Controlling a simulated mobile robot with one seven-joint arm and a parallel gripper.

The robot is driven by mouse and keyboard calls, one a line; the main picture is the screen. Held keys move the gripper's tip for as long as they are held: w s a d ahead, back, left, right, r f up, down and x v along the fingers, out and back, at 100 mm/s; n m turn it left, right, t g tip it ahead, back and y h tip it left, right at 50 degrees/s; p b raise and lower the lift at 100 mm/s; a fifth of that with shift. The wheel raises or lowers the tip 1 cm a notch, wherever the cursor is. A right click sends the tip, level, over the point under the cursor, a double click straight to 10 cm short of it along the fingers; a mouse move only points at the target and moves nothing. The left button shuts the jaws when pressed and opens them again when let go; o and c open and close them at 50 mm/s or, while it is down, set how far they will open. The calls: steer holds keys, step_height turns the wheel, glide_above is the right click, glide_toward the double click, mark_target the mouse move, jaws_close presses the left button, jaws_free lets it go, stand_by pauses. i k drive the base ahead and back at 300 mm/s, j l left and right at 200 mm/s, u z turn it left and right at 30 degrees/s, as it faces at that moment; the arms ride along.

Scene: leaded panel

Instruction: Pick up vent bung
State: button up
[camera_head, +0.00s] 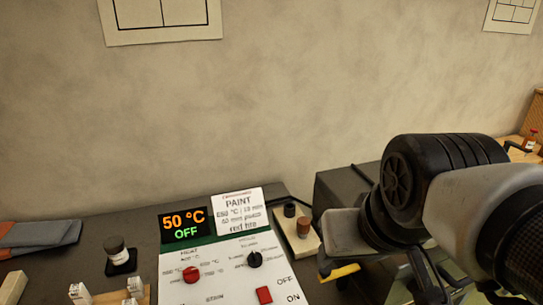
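A small brown cylinder (304,227), which may be the vent bung, stands upright on a pale block (301,243) just right of the paint card. A shorter black round piece (290,210) is at the block's back end. My arm fills the right side. What looks like my gripper (338,268) is at its left end, just right of and nearer than the block, apart from the brown cylinder in the picture. Its fingertips are mostly hidden, so I cannot tell if it is open or holds anything.
A control panel (215,273) reads 50 °C OFF, with a red knob, a black knob and a red switch. A dark-lidded jar (115,247) and wooden blocks (14,287) stand at left. A dark box (345,193) is behind my arm. The wall is close behind.

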mark_target(303, 223)
steer(key=k+l+z, duration=0.15)
steer(key=l+z, duration=0.7)
steer(key=z, duration=0.15)
steer(key=u, duration=1.4)
steer(key=i+l+u, duration=0.1)
steer(key=i, duration=0.35)
